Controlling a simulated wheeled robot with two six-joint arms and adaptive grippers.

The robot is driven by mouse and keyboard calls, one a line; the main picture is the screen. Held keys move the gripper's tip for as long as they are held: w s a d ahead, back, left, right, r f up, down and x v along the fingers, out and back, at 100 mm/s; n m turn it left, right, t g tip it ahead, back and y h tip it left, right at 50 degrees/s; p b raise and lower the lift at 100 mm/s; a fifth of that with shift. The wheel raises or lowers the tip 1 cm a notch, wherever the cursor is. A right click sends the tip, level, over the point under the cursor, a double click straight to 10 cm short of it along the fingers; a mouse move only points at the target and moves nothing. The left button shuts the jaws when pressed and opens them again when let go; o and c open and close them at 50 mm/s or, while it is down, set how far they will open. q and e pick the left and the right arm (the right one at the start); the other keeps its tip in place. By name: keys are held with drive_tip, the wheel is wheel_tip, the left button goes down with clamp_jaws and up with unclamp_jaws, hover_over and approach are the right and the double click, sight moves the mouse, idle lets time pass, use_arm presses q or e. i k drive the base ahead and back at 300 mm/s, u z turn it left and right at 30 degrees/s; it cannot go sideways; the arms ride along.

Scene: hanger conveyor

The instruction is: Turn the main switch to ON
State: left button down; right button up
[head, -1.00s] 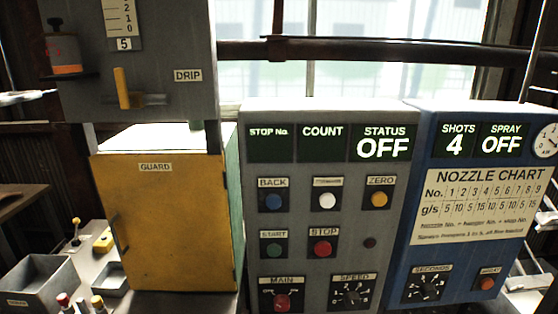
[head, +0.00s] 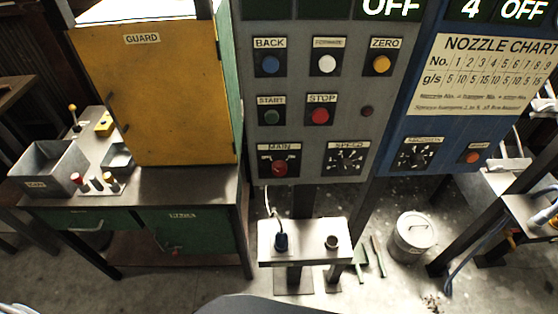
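The main switch (head: 280,168) is a red rotary knob under the MAIN label, at the lower left of the grey control panel (head: 262,137). Its exact pointer position is too small to read. The status display (head: 391,8) at the top edge shows OFF. Neither of my grippers shows in the head view.
The yellow guard cabinet (head: 155,95) stands left of the panel on a bench (head: 195,187). The blue nozzle panel (head: 430,128) adjoins on the right. Below are a small white shelf (head: 305,254) and a lidded bucket (head: 412,237). Floor shows around them.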

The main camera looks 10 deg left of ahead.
sight(280, 166)
drive_tip(key=u, duration=1.5)
drive_tip(key=k, duration=1.25)
drive_tip(key=z, duration=1.7)
drive_tip(key=i, duration=0.5)
drive_tip(key=u, duration=0.05)
